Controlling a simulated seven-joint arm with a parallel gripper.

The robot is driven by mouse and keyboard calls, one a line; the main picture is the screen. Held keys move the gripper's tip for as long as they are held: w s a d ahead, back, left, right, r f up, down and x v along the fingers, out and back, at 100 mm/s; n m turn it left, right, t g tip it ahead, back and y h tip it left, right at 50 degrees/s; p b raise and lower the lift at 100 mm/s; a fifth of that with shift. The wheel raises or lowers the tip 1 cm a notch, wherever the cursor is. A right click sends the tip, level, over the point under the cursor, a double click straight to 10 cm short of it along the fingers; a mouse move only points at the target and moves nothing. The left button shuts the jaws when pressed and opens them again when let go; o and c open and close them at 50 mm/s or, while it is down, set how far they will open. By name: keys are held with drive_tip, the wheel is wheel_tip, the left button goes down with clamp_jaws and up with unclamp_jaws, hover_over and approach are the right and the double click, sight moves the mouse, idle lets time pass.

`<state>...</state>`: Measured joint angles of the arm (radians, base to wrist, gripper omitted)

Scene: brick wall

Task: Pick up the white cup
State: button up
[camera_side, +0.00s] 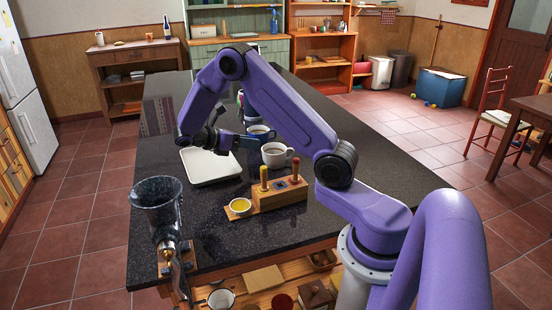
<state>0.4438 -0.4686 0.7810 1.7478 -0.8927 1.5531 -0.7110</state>
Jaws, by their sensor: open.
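A white cup (275,155) with a brown drink in it stands upright on the dark countertop (340,195), its handle toward the right. A second pale cup (258,131) stands just behind it and is partly hidden by my arm. My gripper (262,142) is low over the counter, pointing right, close to both cups. It is open and holds nothing that I can see. The fingertips are small and overlap the cups in this view, so I cannot tell whether they touch either one.
A white tray (208,178) lies left of the cup. The counter's right side is clear.

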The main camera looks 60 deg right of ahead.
sight(273, 145)
drive_tip(key=shift+x, duration=4.1)
drive_tip(key=shift+w+f, duration=0.2)
clamp_jaws()
